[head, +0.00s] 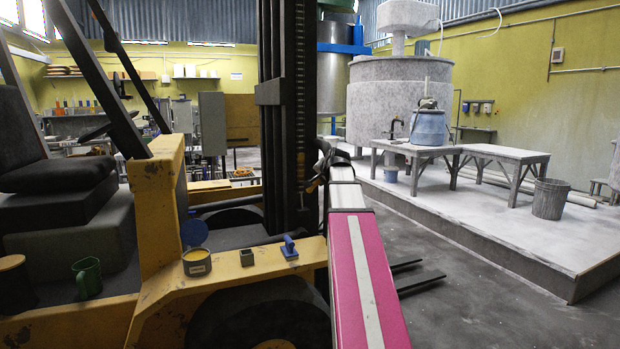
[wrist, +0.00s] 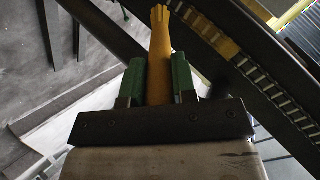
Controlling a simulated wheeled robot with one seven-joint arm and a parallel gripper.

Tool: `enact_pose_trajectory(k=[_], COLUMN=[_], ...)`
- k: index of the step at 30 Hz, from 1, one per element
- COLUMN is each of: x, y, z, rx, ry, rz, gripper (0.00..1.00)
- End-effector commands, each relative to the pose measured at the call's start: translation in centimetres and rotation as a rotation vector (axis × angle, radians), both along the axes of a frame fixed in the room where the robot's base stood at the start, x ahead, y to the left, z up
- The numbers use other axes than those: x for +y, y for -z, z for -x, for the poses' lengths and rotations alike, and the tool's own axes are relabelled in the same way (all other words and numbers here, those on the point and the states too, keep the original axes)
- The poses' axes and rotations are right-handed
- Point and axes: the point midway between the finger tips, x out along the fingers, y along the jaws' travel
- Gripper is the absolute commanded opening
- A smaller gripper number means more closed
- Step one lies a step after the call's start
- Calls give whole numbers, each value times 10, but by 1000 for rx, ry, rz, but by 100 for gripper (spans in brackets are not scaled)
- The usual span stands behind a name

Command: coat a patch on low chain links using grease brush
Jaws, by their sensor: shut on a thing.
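My gripper (wrist: 158,85) has green fingers and is shut on the yellow-orange grease brush (wrist: 160,55), which sticks up between them. The brush's far end looks notched; its bristles cannot be made out clearly. The chain (wrist: 285,103) runs diagonally along a dark mast rail to the right of the brush in the wrist view. A yellow stretch (wrist: 224,44) shows on the chain's upper part. The brush end appears apart from the chain, though depth is hard to judge. In the head view my pink arm reaches to the dark mast (head: 287,120), and the gripper is hard to make out there.
A small dark box (head: 247,257) and a blue-handled tool (head: 289,247) are nearby.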

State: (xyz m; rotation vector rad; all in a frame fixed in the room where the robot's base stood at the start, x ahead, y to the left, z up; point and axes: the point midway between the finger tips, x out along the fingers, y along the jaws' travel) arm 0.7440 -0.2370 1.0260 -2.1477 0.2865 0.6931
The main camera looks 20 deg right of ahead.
Motion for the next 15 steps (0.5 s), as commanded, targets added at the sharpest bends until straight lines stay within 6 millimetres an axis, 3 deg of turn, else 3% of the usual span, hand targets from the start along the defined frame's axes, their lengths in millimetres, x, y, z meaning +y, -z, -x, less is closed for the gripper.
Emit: enact_pose_trajectory(k=[8, 15], x=[0, 0], y=[0, -1], z=[-4, -20], rx=[0, 0], ry=[0, 0], rz=[0, 0], gripper=[0, 0])
